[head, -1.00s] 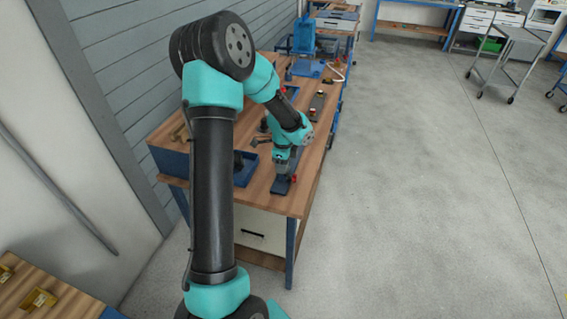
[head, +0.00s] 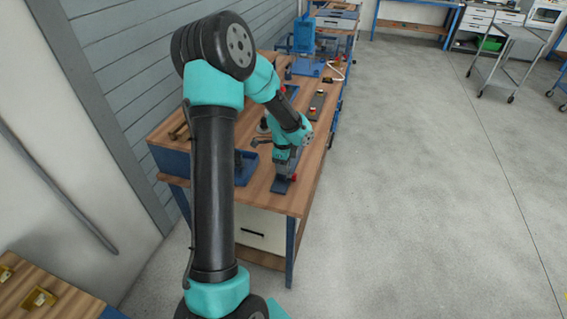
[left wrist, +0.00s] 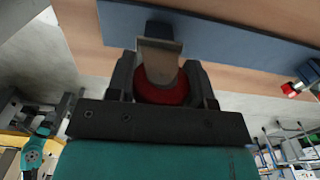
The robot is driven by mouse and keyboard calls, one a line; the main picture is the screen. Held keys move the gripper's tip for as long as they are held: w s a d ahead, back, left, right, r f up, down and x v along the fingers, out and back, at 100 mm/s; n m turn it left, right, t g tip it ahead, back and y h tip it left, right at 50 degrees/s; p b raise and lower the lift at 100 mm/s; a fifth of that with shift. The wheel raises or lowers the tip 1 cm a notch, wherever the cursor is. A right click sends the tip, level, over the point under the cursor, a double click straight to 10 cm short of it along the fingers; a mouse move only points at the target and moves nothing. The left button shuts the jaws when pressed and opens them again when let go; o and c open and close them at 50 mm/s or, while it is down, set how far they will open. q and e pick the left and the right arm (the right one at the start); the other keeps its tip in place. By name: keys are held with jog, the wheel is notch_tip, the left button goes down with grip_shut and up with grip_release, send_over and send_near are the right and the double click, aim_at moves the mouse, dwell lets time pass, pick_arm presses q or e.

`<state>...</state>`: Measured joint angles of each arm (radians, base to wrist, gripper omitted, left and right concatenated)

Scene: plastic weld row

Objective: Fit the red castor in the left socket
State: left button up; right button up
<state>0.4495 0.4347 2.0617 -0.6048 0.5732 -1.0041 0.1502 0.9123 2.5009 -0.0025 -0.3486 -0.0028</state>
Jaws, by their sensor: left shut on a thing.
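My left gripper (left wrist: 162,88) is shut on the red castor (left wrist: 163,96), which shows between its two dark fingers in the left wrist view. A grey-beige metal piece (left wrist: 158,62) stands in front of the castor's red body. Beyond it lies a blue-grey rail (left wrist: 235,38) with a dark raised part at its edge. I cannot tell whether the castor touches the rail. In the head view my left gripper (head: 284,172) is low over the near end of the rail (head: 281,187), with a red spot beside it. The sockets are too small or hidden to make out.
The wooden bench (head: 298,203) has its front edge close to the gripper. A blue tray (head: 246,172) stands to the left. A dark strip (head: 317,103) with small coloured pieces lies farther back. A small red-ended piece (left wrist: 290,89) shows at right in the wrist view.

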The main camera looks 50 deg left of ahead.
pick_arm(q)
jog(key=shift+f, duration=0.15)
dwell(0.3)
jog(key=o, duration=1.1)
jog(key=shift+c, duration=0.2)
jog(key=shift+o, duration=0.5)
jog(key=o, duration=0.3)
jog(key=shift+r, duration=3.55)
